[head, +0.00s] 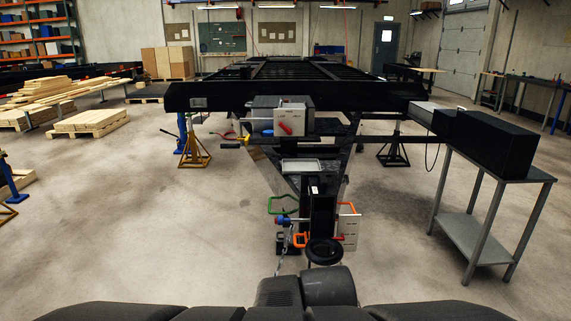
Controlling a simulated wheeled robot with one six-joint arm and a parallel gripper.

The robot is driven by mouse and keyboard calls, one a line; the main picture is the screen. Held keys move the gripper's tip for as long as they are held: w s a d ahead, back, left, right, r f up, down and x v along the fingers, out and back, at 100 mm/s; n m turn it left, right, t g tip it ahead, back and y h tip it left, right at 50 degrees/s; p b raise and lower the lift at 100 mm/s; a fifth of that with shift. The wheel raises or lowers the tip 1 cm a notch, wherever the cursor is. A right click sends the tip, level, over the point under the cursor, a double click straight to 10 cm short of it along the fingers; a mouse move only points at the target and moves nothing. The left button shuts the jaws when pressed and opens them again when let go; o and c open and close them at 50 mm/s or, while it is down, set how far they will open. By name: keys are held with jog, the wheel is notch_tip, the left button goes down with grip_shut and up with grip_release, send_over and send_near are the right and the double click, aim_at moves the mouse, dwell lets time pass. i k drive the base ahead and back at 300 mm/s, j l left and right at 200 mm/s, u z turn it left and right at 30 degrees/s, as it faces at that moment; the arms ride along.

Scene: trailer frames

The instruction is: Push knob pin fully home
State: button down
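The trailer frame (200,97) is black and stretches away from me, with its tongue (285,184) pointing at me. At the near end is a dark upright post (321,207) with a round black part (323,251) low in front. A red handle (285,128) shows on a pale plate farther back. I cannot tell which part is the knob pin, or how deep it sits. My gripper is not in view.
A grey metal table (462,250) with a black box (483,143) stands to the right. Lumber stacks (91,122) lie at left.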

aim_at(281, 220)
jog(key=i+j, duration=0.1)
jog(key=i, duration=0.55)
jog(key=i+j, duration=0.15)
jog(key=i, duration=0.5)
